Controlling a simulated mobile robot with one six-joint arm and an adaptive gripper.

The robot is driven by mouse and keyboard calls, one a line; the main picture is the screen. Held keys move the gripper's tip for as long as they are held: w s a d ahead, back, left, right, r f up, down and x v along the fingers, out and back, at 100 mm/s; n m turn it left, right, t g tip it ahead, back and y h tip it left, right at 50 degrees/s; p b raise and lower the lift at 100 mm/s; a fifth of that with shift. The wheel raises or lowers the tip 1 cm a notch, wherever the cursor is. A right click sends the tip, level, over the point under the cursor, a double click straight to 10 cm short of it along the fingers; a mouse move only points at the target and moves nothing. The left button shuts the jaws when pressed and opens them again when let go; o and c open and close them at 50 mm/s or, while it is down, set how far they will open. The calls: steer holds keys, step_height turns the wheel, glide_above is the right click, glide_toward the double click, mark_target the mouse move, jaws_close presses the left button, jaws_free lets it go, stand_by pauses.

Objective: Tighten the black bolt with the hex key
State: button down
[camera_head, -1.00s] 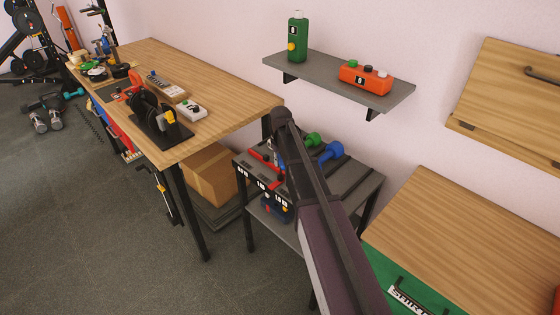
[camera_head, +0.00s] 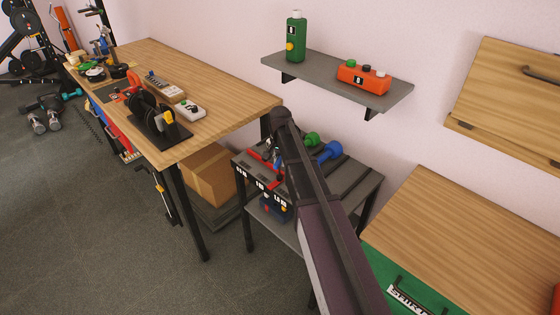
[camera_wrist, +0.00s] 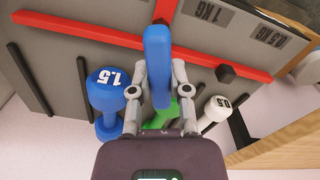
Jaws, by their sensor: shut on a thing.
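My gripper (camera_wrist: 160,82) is shut on a blue elongated thing (camera_wrist: 157,55) in the wrist view. In the head view my arm hides most of the gripper, which is over the small grey rack (camera_head: 352,183).
A blue dumbbell (camera_wrist: 108,90), a green dumbbell (camera_wrist: 160,117) and a white dumbbell (camera_wrist: 215,110) are close around my gripper. The red rail (camera_wrist: 120,38) crosses the rack. A wooden workbench (camera_head: 225,95) stands left, a wall shelf (camera_head: 330,83) above.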

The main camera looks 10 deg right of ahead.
steer(key=shift+m, duration=1)
steer(key=c, duration=0.5)
jaws_free()
